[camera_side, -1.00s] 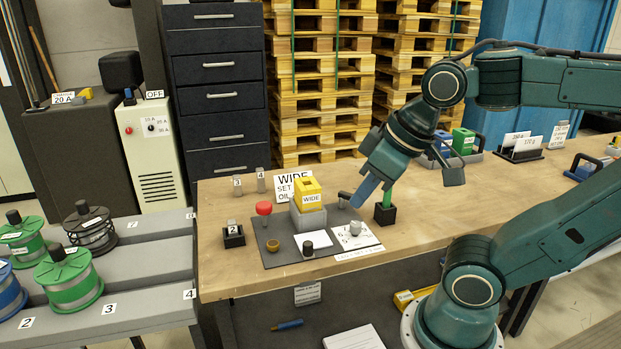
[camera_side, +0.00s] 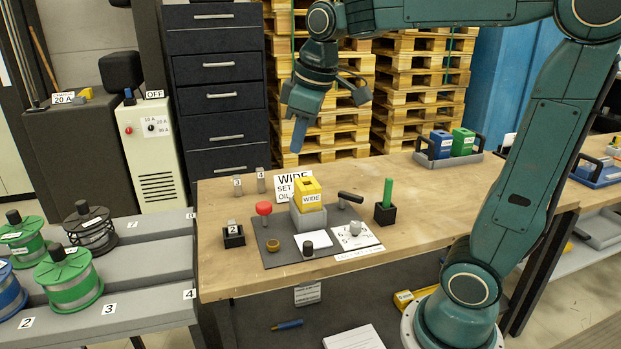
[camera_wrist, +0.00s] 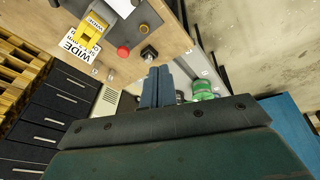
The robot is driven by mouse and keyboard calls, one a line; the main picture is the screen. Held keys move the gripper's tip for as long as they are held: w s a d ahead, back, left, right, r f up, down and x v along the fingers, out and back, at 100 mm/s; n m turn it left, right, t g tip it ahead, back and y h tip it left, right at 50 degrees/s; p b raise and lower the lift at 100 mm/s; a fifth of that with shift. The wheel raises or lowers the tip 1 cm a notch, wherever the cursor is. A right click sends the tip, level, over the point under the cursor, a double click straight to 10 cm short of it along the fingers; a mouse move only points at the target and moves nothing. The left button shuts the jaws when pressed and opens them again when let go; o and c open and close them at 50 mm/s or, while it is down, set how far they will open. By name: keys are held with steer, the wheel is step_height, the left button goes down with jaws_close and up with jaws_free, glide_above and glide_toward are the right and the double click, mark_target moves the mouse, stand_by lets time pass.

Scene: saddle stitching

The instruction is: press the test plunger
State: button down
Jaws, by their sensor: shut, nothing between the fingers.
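The test plunger is not labelled in a way I can read. A red knob (camera_side: 264,209) on a short stem stands on the dark plate (camera_side: 284,257), left of the yellow WIDE block (camera_side: 309,192). A short black-topped knob (camera_side: 308,247) stands at the plate's front. My gripper (camera_side: 298,136) is shut and empty, its blue fingers pointing down, high above the bench and appearing above the yellow block. In the wrist view my shut fingers (camera_wrist: 157,86) are in the foreground. The red knob (camera_wrist: 123,51) and yellow block (camera_wrist: 92,28) lie beyond them, apart from the fingers.
A black lever (camera_side: 350,197) and a green peg in a black holder (camera_side: 386,212) stand right of the block. Wire spools (camera_side: 70,278) fill the left rack. The bench's right middle (camera_side: 465,190) is clear.

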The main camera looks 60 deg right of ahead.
steer(key=w+d+f+n+g, duration=0.25)
steer(key=w+d, duration=0.45)
steer(key=w, duration=0.5)
steer(key=n, duration=0.3)
glide_above(265, 205)
step_height(265, 205, down, 8)
steer(key=f, duration=0.1)
steer(key=shift+w+r+g, duration=0.15)
steer(key=shift+r+g, duration=0.1)
steer(key=shift+g, duration=0.2)
steer(key=shift+f, duration=0.1)
step_height(265, 205, down, 14)
steer(key=shift+r, duration=0.1)
steer(key=shift+f, duration=1.2)
